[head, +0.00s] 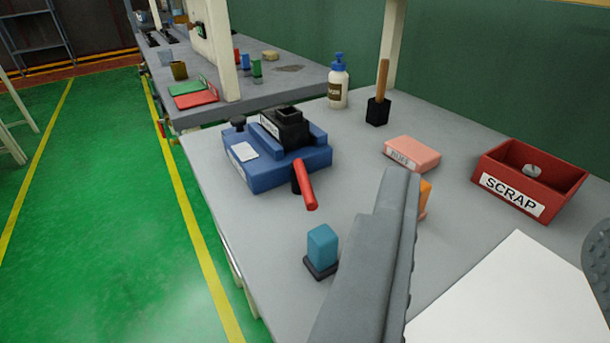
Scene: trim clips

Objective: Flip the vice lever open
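The vice (277,158) is a blue block with a black jaw part on top, at the left edge of the grey bench. Its red lever (306,184) sticks out from the front of the block and slopes down toward the bench's near side. My gripper (502,208) is open, with one grey finger in the lower middle and part of a dotted grey pad at the right edge.
A blue block on a dark base (321,250) stands in front of the lever. An orange item (424,197) is partly hidden behind my finger. A pink block (412,153), a red SCRAP bin (530,178), a wooden-handled tool (379,95) and a bottle (338,85) stand farther back.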

